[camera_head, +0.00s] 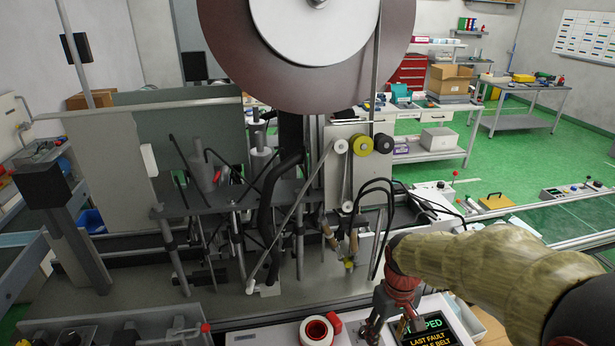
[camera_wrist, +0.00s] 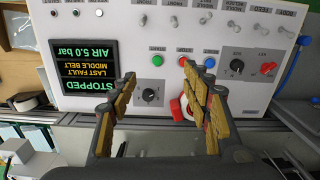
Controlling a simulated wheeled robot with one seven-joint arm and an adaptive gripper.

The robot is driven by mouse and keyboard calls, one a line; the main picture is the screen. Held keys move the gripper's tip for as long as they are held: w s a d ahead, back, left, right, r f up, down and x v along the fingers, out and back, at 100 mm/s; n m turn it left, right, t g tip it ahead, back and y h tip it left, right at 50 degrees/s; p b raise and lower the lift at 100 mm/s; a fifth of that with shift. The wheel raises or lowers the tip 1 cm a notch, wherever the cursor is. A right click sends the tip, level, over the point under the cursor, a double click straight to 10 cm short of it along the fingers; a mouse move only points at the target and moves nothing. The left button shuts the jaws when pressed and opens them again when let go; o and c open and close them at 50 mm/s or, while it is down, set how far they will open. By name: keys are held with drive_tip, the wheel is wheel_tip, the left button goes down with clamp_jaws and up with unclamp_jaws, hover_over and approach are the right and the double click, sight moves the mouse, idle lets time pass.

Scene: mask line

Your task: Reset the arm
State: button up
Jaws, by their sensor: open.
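My gripper (camera_head: 376,322) hangs over the control panel at the lower right of the head view, with my sleeved arm coming in from the right. In the wrist view my gripper (camera_wrist: 167,78) is open, with yellow-brown pads on both fingers and no object between them. The white control panel (camera_wrist: 225,60) appears upside down below the fingers. Its screen (camera_wrist: 84,68) reads STOPPED, LAST FAULT MIDDLE BELT, AIR 5.0 bar. A black knob (camera_wrist: 150,94) shows between the fingers. A red button (camera_wrist: 176,108) is partly hidden by the right finger. Contact with the panel cannot be told.
A large brown reel (camera_head: 225,25) and a machine with rods, hoses and rollers (camera_head: 363,145) stand behind the panel. A red and white round item (camera_head: 317,331) is left of my gripper. Benches (camera_head: 520,122) stand farther back on open green floor (camera_head: 500,150).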

drive_tip(key=s+r+m+t+b, duration=0.1)
drive_tip(key=s+r+m+t, duration=0.2)
drive_tip(key=s+r, duration=1.2)
drive_tip(key=t, duration=0.3)
drive_tip(key=shift+r+b, duration=0.15)
drive_tip(key=shift+b, duration=0.25)
drive_tip(key=shift+c, duration=1)
